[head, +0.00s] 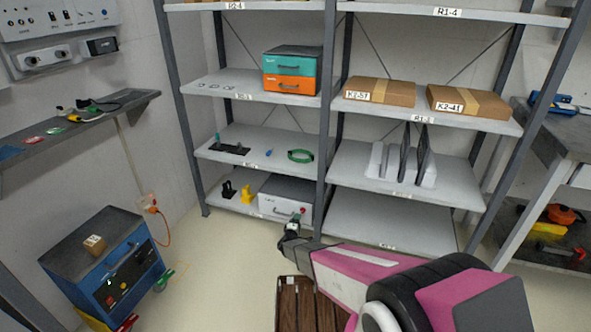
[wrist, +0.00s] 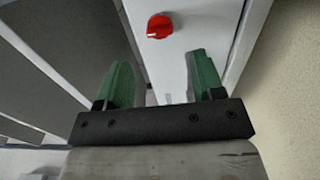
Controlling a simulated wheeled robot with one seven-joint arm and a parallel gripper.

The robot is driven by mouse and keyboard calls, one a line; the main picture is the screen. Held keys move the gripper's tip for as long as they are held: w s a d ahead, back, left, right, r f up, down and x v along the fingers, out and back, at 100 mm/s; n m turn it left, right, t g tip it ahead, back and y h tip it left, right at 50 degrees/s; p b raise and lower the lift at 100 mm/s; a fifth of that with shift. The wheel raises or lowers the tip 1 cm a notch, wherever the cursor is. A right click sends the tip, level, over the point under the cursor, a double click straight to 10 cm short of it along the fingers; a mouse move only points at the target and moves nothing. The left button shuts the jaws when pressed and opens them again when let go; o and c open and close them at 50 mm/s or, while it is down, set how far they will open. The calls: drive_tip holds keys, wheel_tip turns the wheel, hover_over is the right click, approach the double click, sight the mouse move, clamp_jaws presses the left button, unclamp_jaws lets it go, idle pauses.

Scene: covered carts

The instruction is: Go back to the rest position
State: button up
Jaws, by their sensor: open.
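My gripper (wrist: 163,82) has green fingers spread apart with nothing between them in the wrist view. In the head view my gripper (head: 293,224) is at the end of my pink and white arm, in front of the low shelf. A white box (head: 285,195) with a handle stands on that bottom left shelf. Its red knob (wrist: 159,26) is beyond the fingertips in the wrist view and is apart from them. In the head view the knob (head: 303,211) is just above my gripper.
Grey shelving (head: 323,130) spans the back, with cartons (head: 379,92) and a teal and orange drawer box (head: 292,71). A blue cart (head: 105,262) bears a small box (head: 95,244) at left. A workbench (head: 555,130) stands at right. Floor between cart and shelf is clear.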

drive_tip(key=s+d+r+m+g+y, duration=0.2)
drive_tip(key=s+r+g+y, duration=0.15)
drive_tip(key=r, duration=0.45)
drive_tip(key=s+d+r+m+g+y, duration=0.1)
drive_tip(key=s+r+m+g+y, duration=0.15)
drive_tip(key=r+y, duration=0.45)
drive_tip(key=s+d+r+m+g+h, duration=0.2)
drive_tip(key=s+d+r+m+g, duration=0.3)
drive_tip(key=s, duration=0.7)
drive_tip(key=s+d+r+m+g+h, duration=0.2)
drive_tip(key=s+d+r+m+g, duration=0.3)
drive_tip(key=s+d+r, duration=0.4)
drive_tip(key=s+r+g, duration=0.1)
drive_tip(key=s+r, duration=0.2)
drive_tip(key=s, duration=0.1)
drive_tip(key=shift+h, duration=0.35)
drive_tip(key=shift+s, duration=0.1)
